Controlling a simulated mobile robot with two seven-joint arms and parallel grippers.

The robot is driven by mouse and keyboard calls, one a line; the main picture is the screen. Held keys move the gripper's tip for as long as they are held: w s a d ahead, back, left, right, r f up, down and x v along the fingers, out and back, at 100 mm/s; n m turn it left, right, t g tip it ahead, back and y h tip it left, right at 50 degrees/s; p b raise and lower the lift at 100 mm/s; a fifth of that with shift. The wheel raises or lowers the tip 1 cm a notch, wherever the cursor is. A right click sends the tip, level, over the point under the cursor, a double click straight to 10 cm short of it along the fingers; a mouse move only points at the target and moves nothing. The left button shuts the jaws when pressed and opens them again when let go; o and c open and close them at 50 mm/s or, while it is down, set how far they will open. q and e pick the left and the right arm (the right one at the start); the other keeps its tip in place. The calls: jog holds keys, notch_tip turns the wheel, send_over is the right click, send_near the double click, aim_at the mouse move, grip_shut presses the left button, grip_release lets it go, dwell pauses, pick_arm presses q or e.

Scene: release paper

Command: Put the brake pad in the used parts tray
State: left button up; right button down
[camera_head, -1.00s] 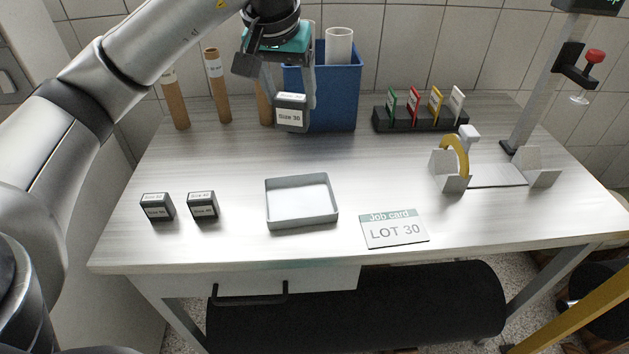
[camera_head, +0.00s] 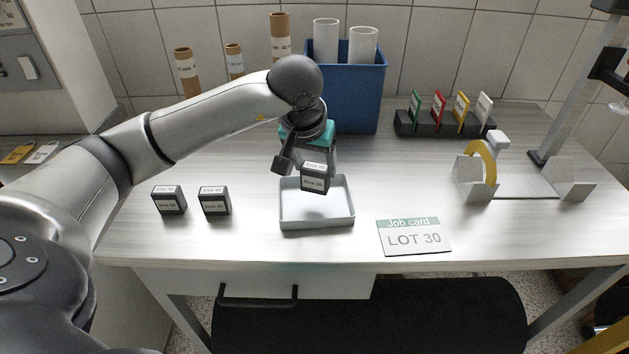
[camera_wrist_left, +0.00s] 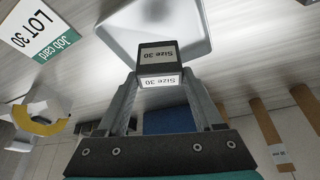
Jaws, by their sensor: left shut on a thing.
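I see no thing that is plainly a brake pad. My left gripper (camera_head: 312,168) is shut on a dark block labelled Size 30 (camera_head: 314,183). It holds the block above the back part of a shallow, empty-looking grey tray (camera_head: 317,224). In the left wrist view the block (camera_wrist_left: 158,60) sits between both fingers, with the tray (camera_wrist_left: 196,57) beyond it. No label shows on the tray. Two similar dark blocks (camera_head: 168,200) (camera_head: 215,201) stand on the table left of the tray. My right gripper is not in view.
A job card reading LOT 30 (camera_head: 413,237) lies right of the tray. A blue bin (camera_head: 355,100) with white rolls stands behind. A rack of coloured cards (camera_head: 445,124) and a holder with a yellow ring (camera_head: 481,163) are at right. Brown tubes (camera_head: 187,72) stand at the back left.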

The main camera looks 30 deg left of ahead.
pick_arm(q)
jog(key=shift+f+b, duration=0.35)
jog(key=shift+f, duration=1.55)
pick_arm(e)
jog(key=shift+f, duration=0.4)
pick_arm(q)
jog(key=shift+f, duration=0.2)
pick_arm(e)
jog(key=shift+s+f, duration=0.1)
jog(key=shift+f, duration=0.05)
pick_arm(q)
jog(key=o, duration=1.5)
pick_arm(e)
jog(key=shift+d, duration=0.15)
pick_arm(q)
jog(key=shift+r, duration=0.15)
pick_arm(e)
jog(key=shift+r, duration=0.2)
pick_arm(q)
jog(key=p+v, duration=0.1)
jog(key=v, duration=0.5)
jog(key=shift+r, duration=0.15)
jog(key=p, duration=0.1)
send_near(313, 174)
jog(key=shift+w, duration=0.1)
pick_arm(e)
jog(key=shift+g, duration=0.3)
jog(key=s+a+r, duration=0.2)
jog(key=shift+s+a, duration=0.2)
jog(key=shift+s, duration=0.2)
